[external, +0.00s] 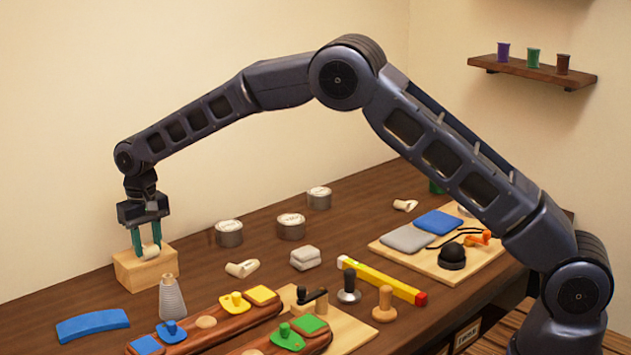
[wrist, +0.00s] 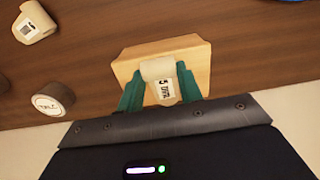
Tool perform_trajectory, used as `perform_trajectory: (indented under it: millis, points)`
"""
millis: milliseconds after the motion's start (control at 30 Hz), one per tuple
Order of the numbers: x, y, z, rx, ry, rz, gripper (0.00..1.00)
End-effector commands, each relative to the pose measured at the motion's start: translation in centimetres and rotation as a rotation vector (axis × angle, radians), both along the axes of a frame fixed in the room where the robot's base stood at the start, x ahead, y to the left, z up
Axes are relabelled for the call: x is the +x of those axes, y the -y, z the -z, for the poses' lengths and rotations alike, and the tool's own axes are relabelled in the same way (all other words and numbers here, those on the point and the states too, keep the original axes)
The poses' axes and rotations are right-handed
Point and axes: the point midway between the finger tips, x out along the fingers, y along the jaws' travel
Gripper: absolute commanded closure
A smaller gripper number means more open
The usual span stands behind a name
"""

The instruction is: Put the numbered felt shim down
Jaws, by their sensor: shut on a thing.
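My gripper (external: 147,243) points down over a light wooden block (external: 140,276) at the left of the bench. Its two green fingers are shut on a cream rolled felt shim (external: 151,252). In the wrist view the shim (wrist: 158,70) sits between the fingertips, with a white printed label that seems to show a 5. The wooden block (wrist: 196,58) lies directly behind the shim there. I cannot tell whether the shim touches the block or hangs just above it.
Two similar cream pieces lie on the bench, one near the middle (external: 242,268) and one farther back (external: 405,205). Several round tins (external: 229,234) stand behind. A grey ribbed cone (external: 172,297) and a blue curved pad (external: 92,326) are near the block.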

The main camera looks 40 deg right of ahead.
Motion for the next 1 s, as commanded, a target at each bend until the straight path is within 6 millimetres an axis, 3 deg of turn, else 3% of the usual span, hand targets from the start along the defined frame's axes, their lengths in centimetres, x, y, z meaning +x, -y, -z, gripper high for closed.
perform_trajectory:
  millis: [200,233,333,733,1000]
  points:
    - [0.0,0.0,0.3,0.0,-0.001,0.0,0.86]
    - [0.0,0.0,0.3,0.0,-0.001,0.0,0.62]
    - [0.0,0.0,0.3,0.0,0.0,0.0,0.43]
    - [0.0,0.0,-0.4,0.0,0.0,0.0,0.43]
    - [0.1,0.0,-4.7,0.001,0.002,0.0,0.43]
